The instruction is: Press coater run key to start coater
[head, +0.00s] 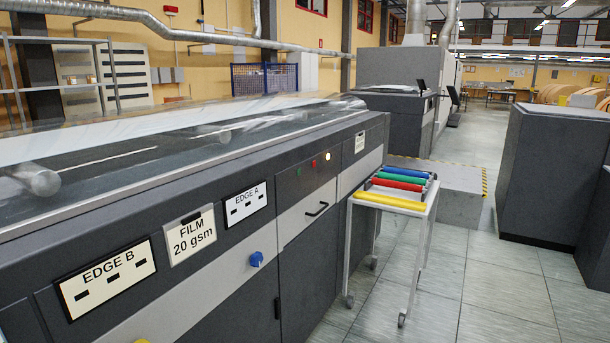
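The coater appears to be the long dark machine (310,220) running from the left foreground to the middle. On its front are a small green button (299,171), a red button (313,163) and a bright whitish-yellow one (327,156), set in a slanted row. No lettering is readable beside them, so I cannot tell which is the run key. A blue knob (256,259) sits lower on the light front strip. Signs on the front read EDGE B (106,280), FILM 20 gsm (190,236) and EDGE A (246,205). Neither gripper is in view.
A white wheeled cart (426,240) carrying blue, green, red and yellow rollers stands close to the machine's right end. Behind it is a low grey block (458,188) with striped edging. A dark cabinet (553,170) stands at right. The tiled floor between is clear.

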